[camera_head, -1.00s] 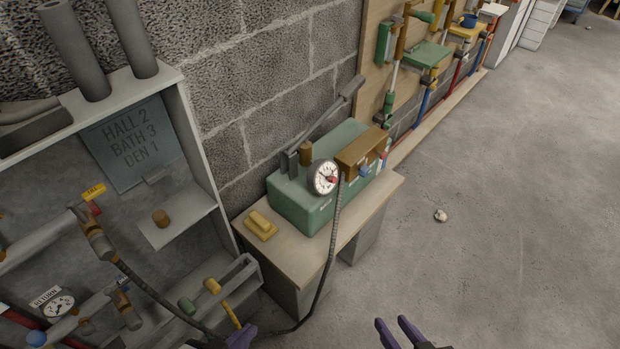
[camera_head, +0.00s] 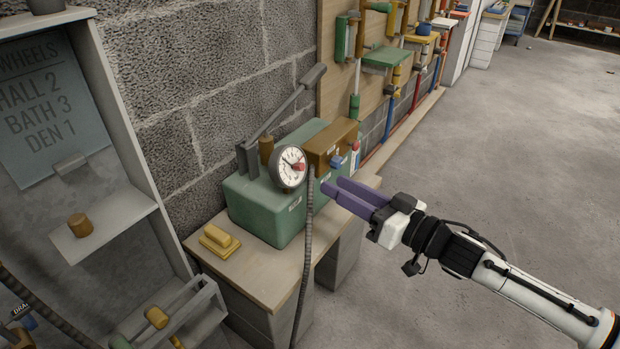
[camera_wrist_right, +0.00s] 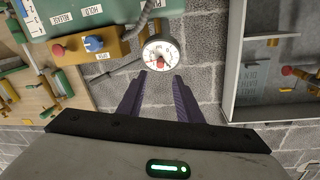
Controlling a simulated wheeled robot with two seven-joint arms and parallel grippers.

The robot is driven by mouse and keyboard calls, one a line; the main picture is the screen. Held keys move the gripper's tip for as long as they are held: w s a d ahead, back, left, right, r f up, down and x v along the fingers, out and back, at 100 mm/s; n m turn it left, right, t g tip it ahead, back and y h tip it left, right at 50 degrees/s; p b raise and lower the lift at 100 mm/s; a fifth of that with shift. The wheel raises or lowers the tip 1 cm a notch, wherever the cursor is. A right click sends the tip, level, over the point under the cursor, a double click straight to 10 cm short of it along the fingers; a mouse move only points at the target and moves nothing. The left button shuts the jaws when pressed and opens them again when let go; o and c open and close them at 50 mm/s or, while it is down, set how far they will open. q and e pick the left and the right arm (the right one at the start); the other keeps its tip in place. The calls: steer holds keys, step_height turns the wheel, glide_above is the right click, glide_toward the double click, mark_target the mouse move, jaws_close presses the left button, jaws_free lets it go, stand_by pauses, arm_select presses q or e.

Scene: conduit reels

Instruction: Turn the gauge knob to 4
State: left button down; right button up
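The round white gauge (camera_head: 290,167) stands at the front of the green pump box (camera_head: 265,205) on a small bench. A red knob (camera_head: 300,167) sits on its face. The gauge also shows in the right wrist view (camera_wrist_right: 153,50), past the fingertips, with the red knob at its middle. The number it points to is too small to read. My right gripper (camera_head: 330,189) is open and empty, its purple fingers pointing toward the gauge from the right, apart from it. In the right wrist view the fingers (camera_wrist_right: 159,77) are spread. My left gripper is not in view.
A brass block (camera_head: 330,142) with a blue knob (camera_head: 337,161) is beside the gauge. A dark hose (camera_head: 308,240) hangs down in front of the bench. A lever (camera_head: 287,103) rises behind. A yellow block (camera_head: 219,238) lies on the bench (camera_head: 265,272). Open floor is to the right.

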mark_target(303, 167)
steer(key=b+x, duration=0.2)
steer(key=x, duration=0.6)
steer(key=shift+w+a, duration=0.2)
steer(key=shift+w, duration=0.05)
jaws_close()
